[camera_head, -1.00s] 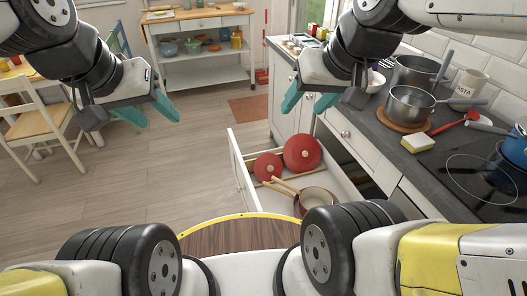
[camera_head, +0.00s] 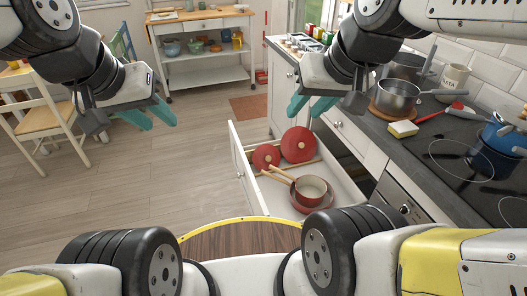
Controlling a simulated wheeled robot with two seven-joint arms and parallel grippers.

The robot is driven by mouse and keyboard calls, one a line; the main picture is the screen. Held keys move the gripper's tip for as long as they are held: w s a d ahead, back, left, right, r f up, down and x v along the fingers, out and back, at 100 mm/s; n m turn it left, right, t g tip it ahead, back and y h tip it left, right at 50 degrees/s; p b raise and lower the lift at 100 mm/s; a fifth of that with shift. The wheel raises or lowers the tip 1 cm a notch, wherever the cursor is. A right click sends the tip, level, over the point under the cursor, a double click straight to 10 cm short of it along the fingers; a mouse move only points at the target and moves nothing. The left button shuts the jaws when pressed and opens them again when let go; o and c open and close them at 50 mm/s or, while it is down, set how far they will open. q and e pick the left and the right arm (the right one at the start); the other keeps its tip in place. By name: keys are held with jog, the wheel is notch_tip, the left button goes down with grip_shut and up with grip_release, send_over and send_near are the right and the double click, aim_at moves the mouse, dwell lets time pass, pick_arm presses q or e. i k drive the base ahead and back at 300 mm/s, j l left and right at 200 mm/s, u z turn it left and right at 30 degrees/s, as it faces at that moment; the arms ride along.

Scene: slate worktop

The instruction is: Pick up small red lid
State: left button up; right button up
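The small red lid (camera_head: 266,157) stands tilted in the open drawer (camera_head: 243,178), at the left of a larger red lid (camera_head: 299,145). Both have a pale round knob. My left gripper (camera_head: 152,115), with teal fingers, hangs over the floor left of the drawer, apart from everything. Its fingers look spread and nothing shows between them. My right gripper (camera_head: 308,106) is above the far end of the drawer, beyond and above the large lid, touching neither lid. Its teal fingers look apart and empty.
A red pan (camera_head: 310,190) with a wooden handle sits in the drawer near the lids. The slate worktop (camera_head: 425,150) on the right carries steel pots (camera_head: 397,96), a sponge (camera_head: 403,129) and a blue pot (camera_head: 505,137). Wooden floor (camera_head: 150,190) on the left is clear.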

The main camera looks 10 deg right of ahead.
aim_at(265, 156)
jog(key=k+l+z, duration=0.1)
jog(key=k+z, duration=0.25)
jog(key=k+l+z, duration=0.35)
jog(key=k, duration=0.25)
jog(key=i+j+z, duration=0.35)
jog(key=j, duration=0.25)
jog(key=i+j+z, duration=0.2)
jog(key=j, duration=0.15)
jog(key=j+z, duration=0.2)
jog(key=i+j, duration=0.1)
jog(key=j, duration=0.25)
jog(key=i+j, duration=0.15)
jog(key=j, duration=0.2)
jog(key=i+j, duration=0.1)
jog(key=j, duration=0.25)
jog(key=i+j, duration=0.1)
jog(key=j, duration=0.25)
jog(key=i+j, duration=0.15)
jog(key=j, duration=0.2)
jog(key=i+j, duration=0.1)
jog(key=j, duration=0.25)
